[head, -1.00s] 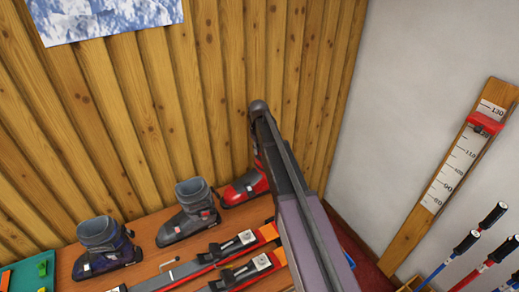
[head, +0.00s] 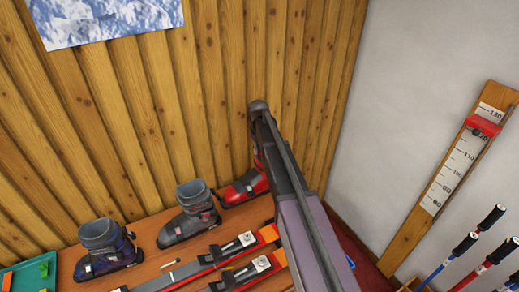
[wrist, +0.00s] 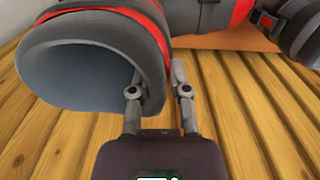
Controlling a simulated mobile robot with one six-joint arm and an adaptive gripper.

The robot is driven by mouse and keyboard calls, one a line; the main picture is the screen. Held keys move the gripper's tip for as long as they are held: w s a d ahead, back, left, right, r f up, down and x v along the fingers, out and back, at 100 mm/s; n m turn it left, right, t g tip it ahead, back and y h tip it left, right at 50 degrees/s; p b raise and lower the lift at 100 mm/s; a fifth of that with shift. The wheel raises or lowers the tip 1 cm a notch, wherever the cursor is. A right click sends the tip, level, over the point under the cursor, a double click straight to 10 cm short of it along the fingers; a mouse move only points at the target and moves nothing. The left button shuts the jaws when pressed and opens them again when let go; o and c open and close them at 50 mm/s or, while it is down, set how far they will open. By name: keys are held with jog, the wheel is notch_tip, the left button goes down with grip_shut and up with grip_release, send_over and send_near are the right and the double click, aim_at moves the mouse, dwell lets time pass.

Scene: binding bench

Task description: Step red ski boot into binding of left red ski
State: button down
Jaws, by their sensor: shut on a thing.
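The red ski boot (head: 243,188) stands on the bench by the wooden wall in the head view, partly hidden by my arm. In the wrist view the boot's grey cuff (wrist: 85,55) with a red band fills the upper left. My gripper (wrist: 157,88) is shut on the cuff's rim, one finger inside the opening and one outside. The head view hides my fingers behind the arm. Two red skis with bindings lie in front of the boots: a farther ski (head: 206,262) and a nearer ski (head: 262,266). Both bindings look empty.
A grey boot (head: 188,225) stands left of the red boot, and a purple boot (head: 103,255) farther left. A green tray (head: 20,279) is at the left edge. Ski poles (head: 468,243) and a measuring board (head: 447,170) are at the right.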

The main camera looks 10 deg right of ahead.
jog(key=shift+f+b, duration=1.35)
jog(key=shift+b, duration=0.05)
jog(key=shift+d, duration=0.1)
